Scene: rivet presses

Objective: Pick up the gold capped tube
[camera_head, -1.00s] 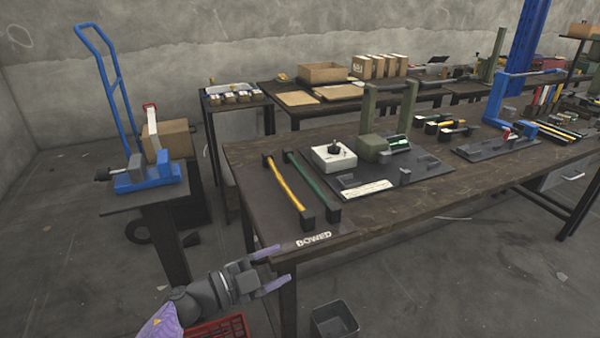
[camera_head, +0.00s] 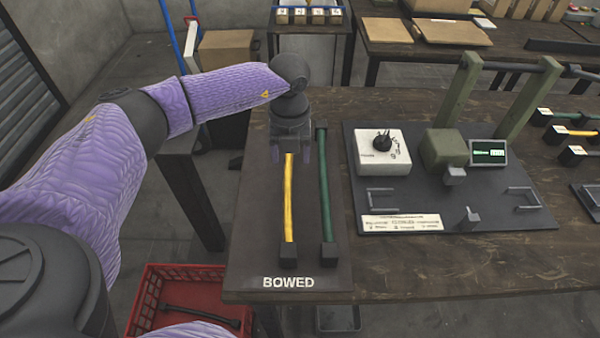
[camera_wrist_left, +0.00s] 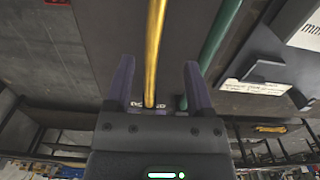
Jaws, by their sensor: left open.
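The gold capped tube (camera_head: 289,200) lies lengthwise on a dark mat (camera_head: 264,215) marked BOWED, its near black cap towards the front edge. Its far end is hidden behind my left gripper (camera_head: 291,153) in the head view. That gripper is open and empty, pointing down over the far part of the tube. In the left wrist view the gold tube (camera_wrist_left: 155,50) runs between the open fingers (camera_wrist_left: 158,68); I cannot tell how far above it they are. A green capped tube (camera_head: 324,190) lies parallel, just to the right. My right gripper is not in view.
A press fixture board (camera_head: 352,185) with a white box (camera_head: 383,152) and green posts stands right of the mat. A red crate (camera_head: 150,300) holding a dark tube is on the floor at front left. The bench's front right is bare.

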